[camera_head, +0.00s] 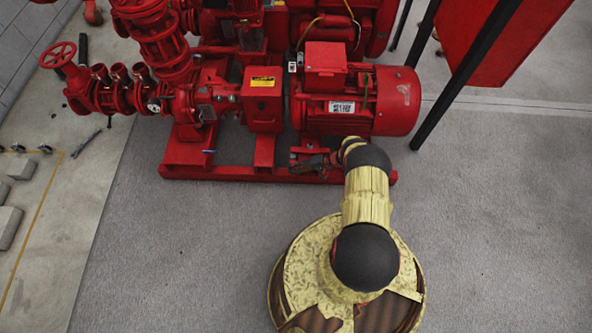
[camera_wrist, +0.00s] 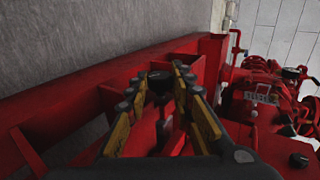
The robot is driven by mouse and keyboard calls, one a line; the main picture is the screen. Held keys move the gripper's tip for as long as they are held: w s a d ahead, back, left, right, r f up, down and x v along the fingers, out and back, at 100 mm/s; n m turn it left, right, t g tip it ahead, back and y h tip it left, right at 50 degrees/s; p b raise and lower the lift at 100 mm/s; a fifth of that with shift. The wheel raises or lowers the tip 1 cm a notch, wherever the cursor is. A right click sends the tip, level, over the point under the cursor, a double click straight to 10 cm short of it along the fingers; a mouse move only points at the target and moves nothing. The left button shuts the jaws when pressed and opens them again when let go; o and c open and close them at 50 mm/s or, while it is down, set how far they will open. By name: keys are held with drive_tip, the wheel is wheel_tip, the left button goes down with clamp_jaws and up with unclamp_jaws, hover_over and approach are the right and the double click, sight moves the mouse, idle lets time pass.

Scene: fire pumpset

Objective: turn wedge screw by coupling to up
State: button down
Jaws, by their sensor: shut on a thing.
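The wedge screw (camera_wrist: 159,77) shows in the wrist view as a small dark round head between my fingertips, against the red base frame. My gripper (camera_wrist: 160,84) has its yellow and black fingers on both sides of it and is shut on it. Much of the screw below the head is hidden, and I cannot tell which way it is turned. In the head view my gripper (camera_head: 312,164) is low at the front edge of the pump base, below the red motor. The screw is too small to make out there.
The red motor (camera_head: 360,100) stands just above my gripper, with a red housing (camera_head: 262,97) bearing a yellow label to its left. The red base frame (camera_head: 230,172) runs along the front. Black posts (camera_head: 465,70) stand at right. The grey floor (camera_head: 150,260) in front is clear.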

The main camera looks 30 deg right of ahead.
drive_tip(key=c, duration=1.5)
unclamp_jaws()
drive_tip(key=shift+c, duration=0.2)
drive_tip(key=v, duration=1.2)
drive_tip(key=shift+f, duration=0.1)
